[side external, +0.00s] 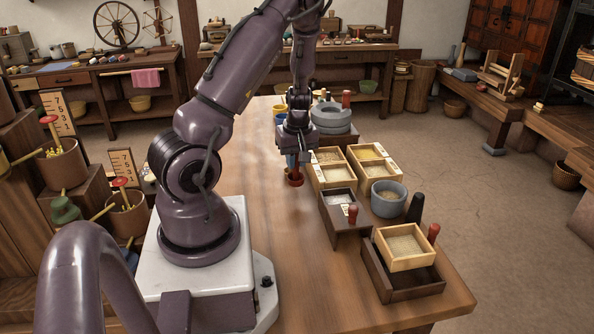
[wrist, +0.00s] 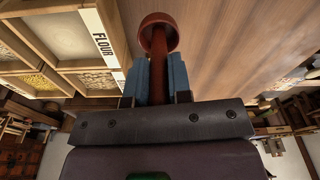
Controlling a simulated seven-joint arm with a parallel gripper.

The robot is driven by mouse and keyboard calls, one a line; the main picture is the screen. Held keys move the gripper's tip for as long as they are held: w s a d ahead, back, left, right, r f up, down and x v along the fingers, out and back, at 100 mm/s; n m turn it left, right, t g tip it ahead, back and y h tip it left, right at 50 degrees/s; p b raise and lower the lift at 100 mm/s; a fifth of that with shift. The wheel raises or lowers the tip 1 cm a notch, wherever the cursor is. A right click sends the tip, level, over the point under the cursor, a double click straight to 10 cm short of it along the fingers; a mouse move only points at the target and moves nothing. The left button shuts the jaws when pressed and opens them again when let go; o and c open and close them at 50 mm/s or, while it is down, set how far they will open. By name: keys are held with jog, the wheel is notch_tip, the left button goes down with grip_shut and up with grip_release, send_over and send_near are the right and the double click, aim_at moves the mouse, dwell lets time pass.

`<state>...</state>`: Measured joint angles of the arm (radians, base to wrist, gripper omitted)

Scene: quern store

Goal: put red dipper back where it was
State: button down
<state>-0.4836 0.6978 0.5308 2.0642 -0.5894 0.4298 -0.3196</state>
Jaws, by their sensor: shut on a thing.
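The red dipper (side external: 295,178) is held by my gripper (side external: 292,160) above the wooden table, left of the grain boxes. In the wrist view the round cup of the dipper (wrist: 158,22) points away from the palm. Its handle runs between my two blue fingertips, and my gripper (wrist: 157,82) is shut on it. In the side view the handle is mostly hidden by the gripper. I cannot tell whether the cup touches the table. A box labelled FLOUR (wrist: 88,20) is left of the dipper in the wrist view.
Several light wooden boxes of grain or meal, such as one at the right (side external: 380,180), stand right of my gripper. A grey quern (side external: 331,123) stands behind, a grey bowl (side external: 388,205) beside the boxes. A pale sieve (side external: 407,264) sits on a dark box (side external: 378,279). The table's front left (side external: 300,270) is clear.

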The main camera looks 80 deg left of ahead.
aim_at(297, 171)
jog(key=shift+w+a+f, duration=0.15)
jog(key=shift+a+f, duration=0.05)
jog(key=shift+f, duration=1.7)
jog(key=shift+f, duration=0.1)
jog(key=shift+f, duration=0.15)
jog(key=c, duration=1)
grip_release()
jog(key=shift+c, duration=0.2)
